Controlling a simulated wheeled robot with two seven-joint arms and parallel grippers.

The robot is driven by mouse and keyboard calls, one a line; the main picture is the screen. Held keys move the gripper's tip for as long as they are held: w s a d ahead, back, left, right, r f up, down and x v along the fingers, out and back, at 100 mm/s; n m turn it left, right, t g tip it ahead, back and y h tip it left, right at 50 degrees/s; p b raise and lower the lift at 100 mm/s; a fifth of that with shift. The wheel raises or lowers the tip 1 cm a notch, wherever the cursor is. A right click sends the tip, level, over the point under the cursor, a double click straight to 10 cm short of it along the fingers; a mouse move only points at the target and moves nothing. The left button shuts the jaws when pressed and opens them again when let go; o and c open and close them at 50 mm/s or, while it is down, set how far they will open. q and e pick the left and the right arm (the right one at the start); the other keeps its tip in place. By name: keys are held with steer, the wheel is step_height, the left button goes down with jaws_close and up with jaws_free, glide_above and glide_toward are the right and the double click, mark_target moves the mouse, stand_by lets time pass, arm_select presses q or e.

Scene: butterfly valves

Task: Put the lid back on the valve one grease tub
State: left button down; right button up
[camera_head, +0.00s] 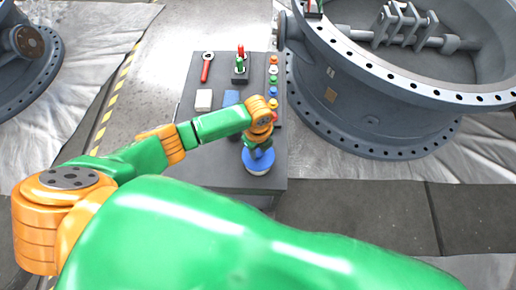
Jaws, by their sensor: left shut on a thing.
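My left gripper (258,150) points down at the near right end of the grey work table (225,171). It is shut on the round blue lid (257,164), gripping it near its middle from above. A thin pale edge shows under the lid's near side; this looks like the grease tub (257,173). The lid covers nearly all of it, so I cannot tell whether the lid touches the tub or is a little above it. The fingers are small and partly hidden by the orange wrist. My right gripper is not in view.
A row of coloured knobs (273,69) runs along the table's right side. A red wrench (207,66), a dark holder with red and green tools (240,73), a white block (203,100) and a blue cloth (231,98) lie farther back. The large valve (375,105) stands close on the right.

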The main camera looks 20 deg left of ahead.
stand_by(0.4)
arm_select(q)
jaws_free()
stand_by(0.4)
step_height(320, 180, up, 7)
steer(key=p, duration=0.8)
jaws_close()
